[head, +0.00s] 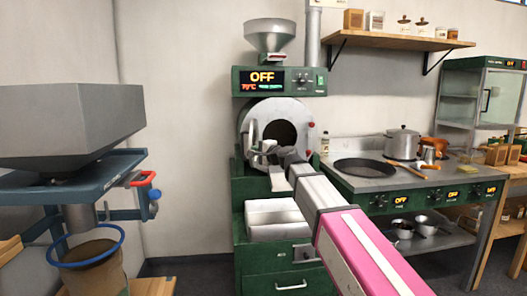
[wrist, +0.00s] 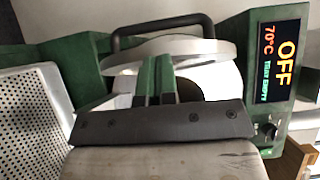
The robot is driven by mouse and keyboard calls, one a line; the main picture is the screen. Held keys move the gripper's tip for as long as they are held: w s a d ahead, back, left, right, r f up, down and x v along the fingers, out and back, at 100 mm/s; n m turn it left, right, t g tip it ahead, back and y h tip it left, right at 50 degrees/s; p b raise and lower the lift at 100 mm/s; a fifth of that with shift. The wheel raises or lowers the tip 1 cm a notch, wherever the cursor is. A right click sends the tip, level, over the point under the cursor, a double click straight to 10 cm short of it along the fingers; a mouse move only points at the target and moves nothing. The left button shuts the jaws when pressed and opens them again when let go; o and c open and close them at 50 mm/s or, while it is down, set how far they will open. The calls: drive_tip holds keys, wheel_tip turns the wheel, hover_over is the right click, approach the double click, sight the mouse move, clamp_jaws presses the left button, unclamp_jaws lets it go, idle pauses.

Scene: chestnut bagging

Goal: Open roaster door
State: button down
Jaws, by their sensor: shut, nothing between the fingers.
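The green roaster (head: 242,170) stands in the middle of the head view, with a round pale drum front and a dark opening (head: 280,134). Its round metal door (wrist: 190,48), with a dark bar handle (wrist: 165,28), is swung out from the front and seen at a slant in the wrist view. Part of the dark opening shows beside it there. My gripper (wrist: 155,65) is shut and empty, its two green fingers together in front of the door's inner side and the drum rim. I cannot tell whether they touch the door. In the head view my gripper (head: 264,146) partly covers the opening.
The roaster display (head: 263,78) reads OFF and 70°C. A metal tray (head: 272,218) sits below the drum; its perforated floor (wrist: 35,100) shows in the wrist view. A counter with a pan (head: 363,168) and pot stands right, a grey hopper (head: 70,122) left.

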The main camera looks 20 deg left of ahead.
drive_tip(key=shift+s+a, duration=0.15)
drive_tip(key=shift+a, duration=0.25)
idle(0.3)
